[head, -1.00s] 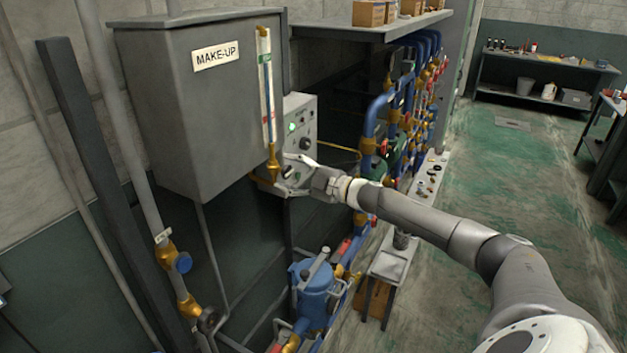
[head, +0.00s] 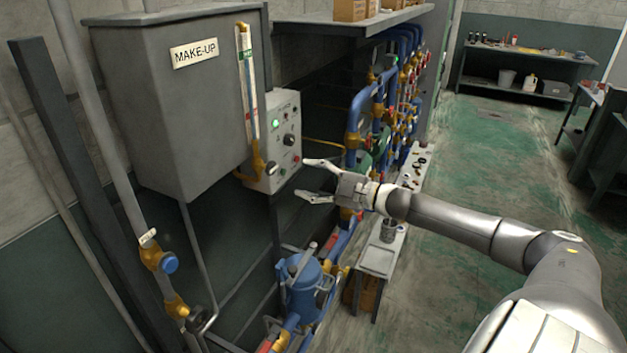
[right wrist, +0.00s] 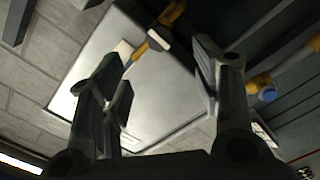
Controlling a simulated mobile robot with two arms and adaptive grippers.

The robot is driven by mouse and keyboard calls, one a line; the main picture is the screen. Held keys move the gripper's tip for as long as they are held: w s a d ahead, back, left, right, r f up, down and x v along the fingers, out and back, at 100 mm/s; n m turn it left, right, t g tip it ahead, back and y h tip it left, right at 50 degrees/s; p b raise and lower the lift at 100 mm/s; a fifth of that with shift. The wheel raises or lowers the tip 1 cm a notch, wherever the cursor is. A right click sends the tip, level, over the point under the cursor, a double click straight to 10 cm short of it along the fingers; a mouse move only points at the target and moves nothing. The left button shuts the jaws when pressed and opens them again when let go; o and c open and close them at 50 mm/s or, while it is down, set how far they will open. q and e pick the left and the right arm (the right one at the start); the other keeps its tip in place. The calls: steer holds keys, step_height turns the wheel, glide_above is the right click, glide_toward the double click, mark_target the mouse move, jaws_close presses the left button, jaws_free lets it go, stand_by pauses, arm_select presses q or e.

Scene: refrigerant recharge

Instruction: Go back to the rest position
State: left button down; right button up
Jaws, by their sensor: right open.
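My right gripper (head: 308,180) is open and empty in the head view, a short way to the right of the grey control box (head: 277,150). The box has a lit green lamp, a black knob and several small buttons on its face. A gap shows between the fingertips and the box. In the right wrist view both fingers (right wrist: 160,85) stand apart with nothing between them, in front of a large pale tank. My left gripper is not in view.
The grey make-up tank (head: 165,110) hangs on the left wall. A blue vessel (head: 303,288) stands below among pipes. Blue pipes with brass valves (head: 355,125) line the wall behind my gripper. A small side table (head: 377,262) stands below my arm. The green floor (head: 490,160) at right is clear.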

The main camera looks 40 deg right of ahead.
steer(key=shift+s+d, duration=0.1)
steer(key=shift+s, duration=0.1)
stand_by(0.5)
